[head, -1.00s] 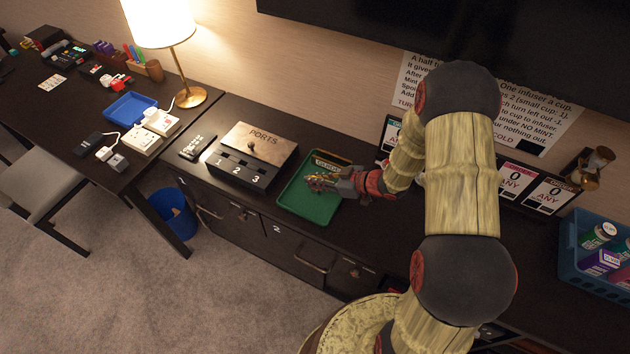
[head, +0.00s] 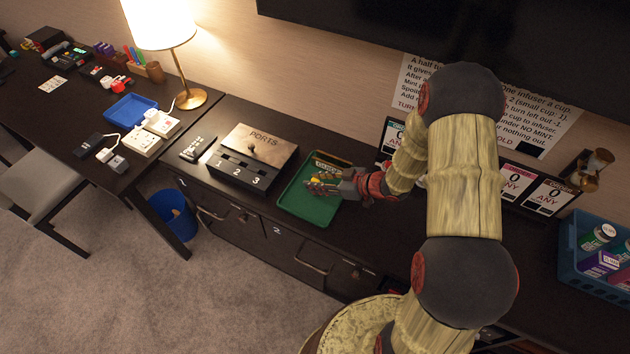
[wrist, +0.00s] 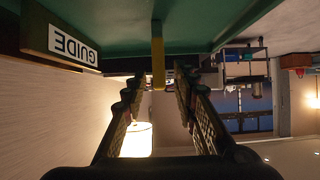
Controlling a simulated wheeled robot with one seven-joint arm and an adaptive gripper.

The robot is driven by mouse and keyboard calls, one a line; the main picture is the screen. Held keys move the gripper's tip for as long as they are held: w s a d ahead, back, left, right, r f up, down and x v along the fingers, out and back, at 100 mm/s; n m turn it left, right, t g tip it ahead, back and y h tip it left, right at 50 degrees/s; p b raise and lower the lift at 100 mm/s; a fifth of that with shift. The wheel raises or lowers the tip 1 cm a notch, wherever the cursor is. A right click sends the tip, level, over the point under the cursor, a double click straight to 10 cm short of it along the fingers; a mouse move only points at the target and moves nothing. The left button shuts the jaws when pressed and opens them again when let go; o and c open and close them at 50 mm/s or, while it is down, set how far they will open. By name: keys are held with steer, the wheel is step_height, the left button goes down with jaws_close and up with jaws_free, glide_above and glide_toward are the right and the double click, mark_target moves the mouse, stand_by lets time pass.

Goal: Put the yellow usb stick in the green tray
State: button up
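The green tray (head: 312,207) lies on the dark counter, right of the ports box. My gripper (head: 324,184) is low over the tray, reaching in from the right. The yellow usb stick (wrist: 158,62) shows in the wrist view between my two fingers (wrist: 158,88), with narrow gaps visible on both sides. It lies against or just above the green tray floor (wrist: 205,22); contact is hard to tell. In the head view the stick is a small yellow patch, partly hidden by the fingers.
A block labelled GUIDE (wrist: 72,45) is at the tray's back edge. The ports box (head: 253,158) with numbered slots stands left of the tray, a remote (head: 197,148) beyond it. Order cards (head: 515,182) stand behind my arm. A blue crate (head: 595,258) is at far right.

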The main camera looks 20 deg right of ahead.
steer(key=p+v, duration=0.3)
steer(key=v, duration=0.8)
steer(key=w+d+r+m+t+h, duration=0.2)
steer(key=w+d+r+h, duration=0.5)
steer(key=r, duration=0.4)
steer(key=s+d+r+m+h, duration=0.1)
steer(key=s+r+m+h, duration=0.25)
steer(key=r, duration=0.85)
steer(key=s+a+r+m+g, duration=0.1)
steer(key=s+a+r, duration=0.1)
steer(key=s+a, duration=0.3)
steer(key=s+a+r+m+g+y, duration=0.1)
steer(key=s+a, duration=0.4)
steer(key=s, duration=0.6)
steer(key=s+a+r+m+g, duration=0.1)
steer(key=s+a+r+g, duration=0.1)
steer(key=s+a, duration=0.3)
steer(key=s+r, duration=0.1)
steer(key=s, duration=0.2)
steer(key=shift+s+a+r+g+y, duration=0.15)
steer(key=shift+s+r+g+y, duration=0.05)
steer(key=shift+r+g+y, duration=0.2)
steer(key=shift+m, duration=0.25)
steer(key=shift+c, duration=0.2)
